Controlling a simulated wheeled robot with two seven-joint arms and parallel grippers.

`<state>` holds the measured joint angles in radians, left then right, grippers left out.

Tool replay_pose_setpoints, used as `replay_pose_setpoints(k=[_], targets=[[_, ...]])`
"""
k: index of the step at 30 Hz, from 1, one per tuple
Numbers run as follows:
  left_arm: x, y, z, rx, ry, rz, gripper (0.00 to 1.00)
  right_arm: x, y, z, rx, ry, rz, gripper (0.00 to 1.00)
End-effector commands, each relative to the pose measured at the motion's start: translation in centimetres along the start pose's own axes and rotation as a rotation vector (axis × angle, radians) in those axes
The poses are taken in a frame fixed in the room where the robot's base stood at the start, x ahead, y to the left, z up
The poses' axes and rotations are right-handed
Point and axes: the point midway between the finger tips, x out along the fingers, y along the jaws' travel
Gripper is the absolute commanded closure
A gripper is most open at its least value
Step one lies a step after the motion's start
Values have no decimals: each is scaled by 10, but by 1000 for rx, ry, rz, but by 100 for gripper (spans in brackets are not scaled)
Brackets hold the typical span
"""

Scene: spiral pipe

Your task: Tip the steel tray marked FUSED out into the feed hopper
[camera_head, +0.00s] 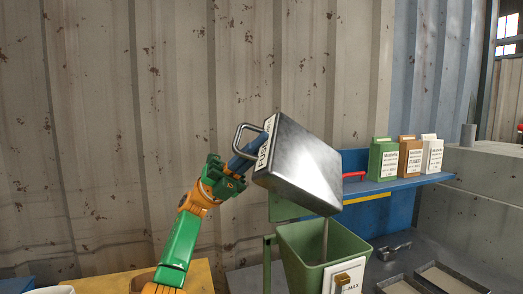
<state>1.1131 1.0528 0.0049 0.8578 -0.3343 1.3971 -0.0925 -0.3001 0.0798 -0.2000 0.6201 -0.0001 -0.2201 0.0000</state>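The steel tray marked FUSED (305,165) is up in the air, steeply tilted, with its underside towards me. Its label is on the left end, beside a wire handle (238,132). My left gripper (243,158) is at that handle end and appears shut on the handle; the exact finger contact is partly hidden. The green feed hopper (300,262) stands open below the tray's lower edge, apart from it. A thin pale vertical streak shows between tray and hopper; I cannot tell surely whether it is falling material. The tray's inside is hidden. My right gripper is not in view.
A blue shelf (405,184) behind right holds green (383,160), brown (410,158) and white (432,156) labelled boxes. A metal scoop-like tool (393,250) and shallow trays (445,278) lie right of the hopper. A yellow surface (105,280) is at lower left. A corrugated wall stands behind.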

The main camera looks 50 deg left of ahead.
Motion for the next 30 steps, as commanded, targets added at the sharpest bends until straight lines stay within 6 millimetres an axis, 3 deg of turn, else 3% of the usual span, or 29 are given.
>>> replay_pose_setpoints(k=[12,16,24,30], targets=[[1,-1,1,0,-1,-1,100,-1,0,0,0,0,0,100],[22,-6,-4,30,84,52,100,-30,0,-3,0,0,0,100],[65,-4,-34,123,342,212,100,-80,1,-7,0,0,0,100],[71,3,-47,149,416,257,100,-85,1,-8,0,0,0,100]])
